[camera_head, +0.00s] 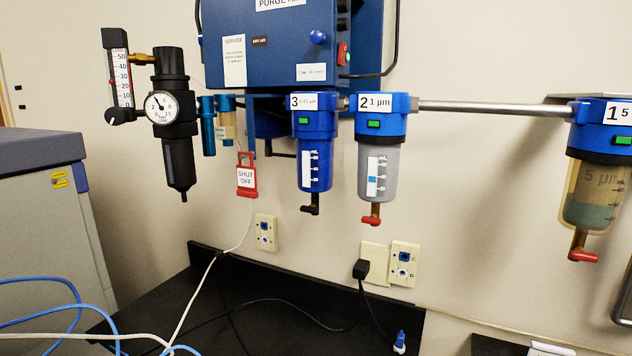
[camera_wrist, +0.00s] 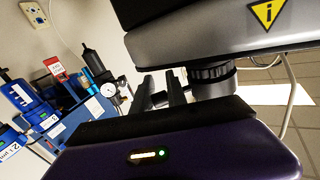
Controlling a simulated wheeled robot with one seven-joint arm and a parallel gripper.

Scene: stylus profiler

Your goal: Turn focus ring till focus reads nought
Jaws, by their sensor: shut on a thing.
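In the wrist view, a black ribbed cylinder, which looks like the focus ring (camera_wrist: 212,76), hangs under a dark grey instrument head with a yellow warning triangle. My gripper (camera_wrist: 162,90) shows as dark upright fingers just left of the ring's visible part. It is shut on the ring, though the contact itself is hard to make out against the dark parts. No focus readout can be read in either view. Neither the ring nor my gripper shows in the head view.
The instrument head (camera_wrist: 215,45) is close above my gripper. Cables (camera_head: 180,300) run across the black bench (camera_head: 290,305).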

